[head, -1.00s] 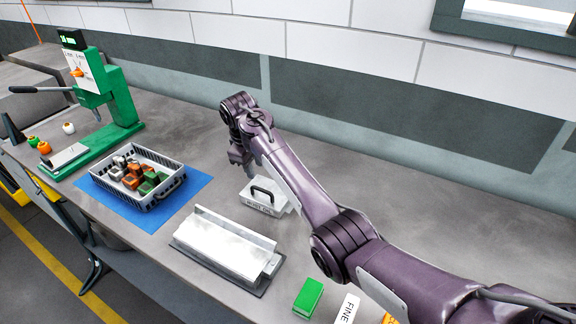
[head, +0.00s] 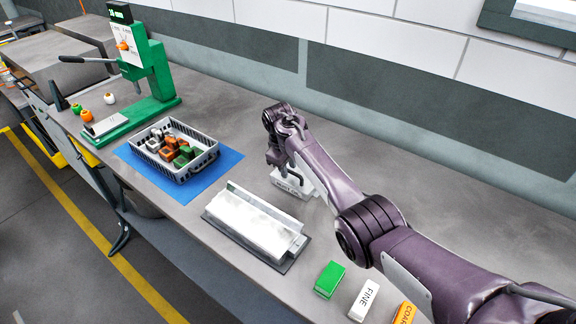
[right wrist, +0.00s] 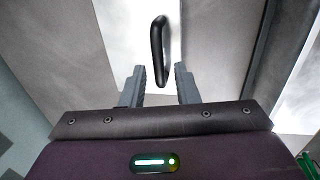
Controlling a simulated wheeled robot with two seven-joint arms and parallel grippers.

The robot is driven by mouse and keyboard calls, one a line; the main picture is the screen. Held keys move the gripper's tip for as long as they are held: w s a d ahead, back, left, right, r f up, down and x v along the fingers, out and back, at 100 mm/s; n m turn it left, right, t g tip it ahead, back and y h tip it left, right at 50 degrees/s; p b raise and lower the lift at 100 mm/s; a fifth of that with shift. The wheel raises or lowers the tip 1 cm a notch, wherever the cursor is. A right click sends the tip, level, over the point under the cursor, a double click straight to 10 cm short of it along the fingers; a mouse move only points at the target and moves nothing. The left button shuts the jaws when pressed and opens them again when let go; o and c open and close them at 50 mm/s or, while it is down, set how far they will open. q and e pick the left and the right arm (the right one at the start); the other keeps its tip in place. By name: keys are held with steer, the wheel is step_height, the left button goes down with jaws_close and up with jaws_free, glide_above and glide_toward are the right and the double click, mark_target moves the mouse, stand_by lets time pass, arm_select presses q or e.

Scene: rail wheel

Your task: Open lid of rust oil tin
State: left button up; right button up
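The rust oil tin (head: 291,190) is a small white box with a label on its front, on the bench behind the metal tray. Its black lid handle (right wrist: 158,50) shows in the right wrist view, upright on the white lid (right wrist: 195,40). My right gripper (right wrist: 160,75) is open, its two grey fingers on either side of the near end of the handle, with a gap on each side. In the head view my right gripper (head: 275,165) hangs over the tin and hides part of its top. The lid looks closed. My left gripper is not in view.
A long metal tray with a white cover (head: 250,222) lies just in front of the tin. A grey basket of blocks (head: 205,162) stands on a blue mat (head: 222,180). Green (head: 329,280) and FINE (head: 364,299) blocks lie near the front edge. The bench behind the tin is clear.

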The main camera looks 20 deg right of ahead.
steer(key=c, duration=0.5)
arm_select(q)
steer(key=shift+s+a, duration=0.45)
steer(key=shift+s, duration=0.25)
arm_select(e)
jaws_close()
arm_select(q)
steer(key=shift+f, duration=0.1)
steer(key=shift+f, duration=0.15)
